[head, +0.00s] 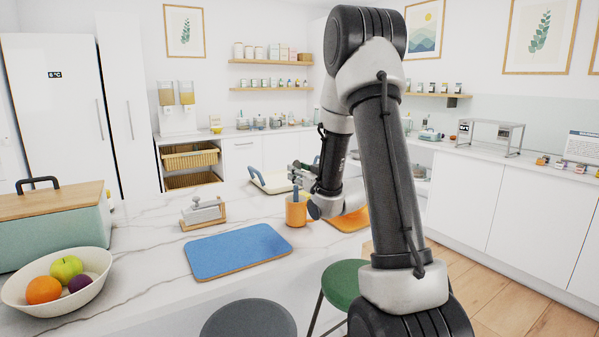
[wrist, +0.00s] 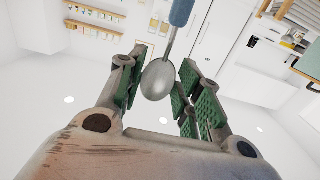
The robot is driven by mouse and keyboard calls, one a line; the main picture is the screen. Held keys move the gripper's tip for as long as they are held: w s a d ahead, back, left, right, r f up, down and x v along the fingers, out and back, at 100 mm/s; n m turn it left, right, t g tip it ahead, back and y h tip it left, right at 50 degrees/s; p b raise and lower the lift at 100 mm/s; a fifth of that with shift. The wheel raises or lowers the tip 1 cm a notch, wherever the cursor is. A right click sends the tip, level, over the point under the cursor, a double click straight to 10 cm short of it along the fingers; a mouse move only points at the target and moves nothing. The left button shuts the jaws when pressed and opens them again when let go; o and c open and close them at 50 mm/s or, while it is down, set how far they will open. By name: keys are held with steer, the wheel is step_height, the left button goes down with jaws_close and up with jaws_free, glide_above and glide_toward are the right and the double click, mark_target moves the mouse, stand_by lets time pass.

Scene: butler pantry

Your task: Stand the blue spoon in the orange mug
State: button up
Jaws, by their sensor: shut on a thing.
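The orange mug (head: 296,212) stands upright on the marble counter, near the middle of the head view. My gripper (head: 299,172) is just above it, partly hidden by my arm. In the wrist view my gripper (wrist: 160,92) is shut on the blue spoon, with green pads on either side of its metal bowl. The spoon's blue handle (wrist: 181,12) points to the top of that view. In the head view a small blue piece of the spoon (head: 296,190) shows at the mug's mouth. I cannot tell whether it is inside the rim. The mug is not visible in the wrist view.
A blue board (head: 238,251) lies left of the mug, and an orange board (head: 349,220) lies right, partly behind my arm. A wood-based metal press (head: 203,212), a fruit bowl (head: 88,292) and a green bread box (head: 50,232) stand left. Stools (head: 343,283) are in front.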

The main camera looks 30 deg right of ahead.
steer(key=o, duration=1.1)
step_height(320, 180, up, 10)
steer(key=shift+f, duration=0.1)
stand_by(0.6)
